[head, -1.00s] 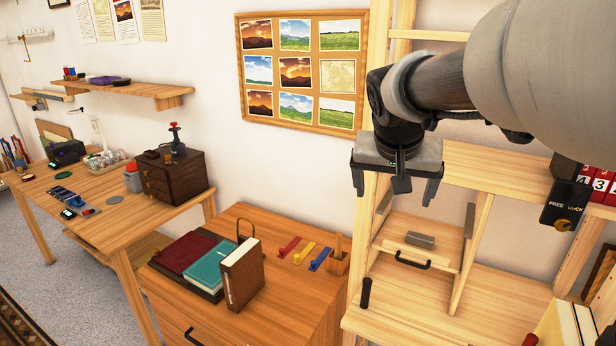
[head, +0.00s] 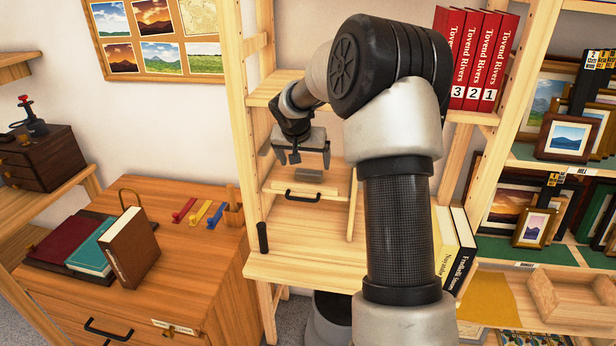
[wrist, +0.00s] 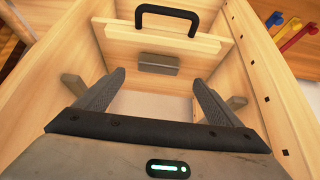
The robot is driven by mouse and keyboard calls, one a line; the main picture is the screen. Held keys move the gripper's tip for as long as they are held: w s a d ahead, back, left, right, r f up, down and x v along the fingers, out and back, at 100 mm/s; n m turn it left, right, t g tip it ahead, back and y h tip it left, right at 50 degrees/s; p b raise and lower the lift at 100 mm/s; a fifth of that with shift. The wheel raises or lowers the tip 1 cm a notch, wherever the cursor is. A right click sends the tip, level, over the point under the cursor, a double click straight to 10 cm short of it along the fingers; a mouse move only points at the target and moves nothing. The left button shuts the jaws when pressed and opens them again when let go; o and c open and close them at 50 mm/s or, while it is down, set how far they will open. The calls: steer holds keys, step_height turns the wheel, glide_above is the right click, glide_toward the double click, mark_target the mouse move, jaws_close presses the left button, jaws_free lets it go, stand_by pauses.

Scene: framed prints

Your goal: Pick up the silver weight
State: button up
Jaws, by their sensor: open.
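The silver weight (head: 311,174) is a small grey block on a light wooden board (head: 283,188) with a black handle (head: 302,196), inside the wooden shelf unit. It also shows in the wrist view (wrist: 158,65), just beyond the fingertips and near the middle between them. My gripper (head: 303,158) is open and empty, just above and behind the weight in the head view. In the wrist view my gripper (wrist: 158,80) has its two dark fingers spread to either side, apart from the weight.
Wooden side walls of the shelf unit (head: 262,160) stand close around the board. Red books (head: 480,60) stand on the upper right shelf. A cabinet (head: 190,265) at left holds books and coloured hooks. Framed prints (head: 568,135) fill the right shelves.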

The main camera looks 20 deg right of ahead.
mark_target(308, 172)
steer(key=x, duration=0.7)
steer(key=shift+d+f, duration=0.1)
steer(key=shift+d, duration=0.1)
steer(key=shift+c, duration=0.4)
steer(key=c, duration=1.3)
steer(key=shift+c, duration=0.2)
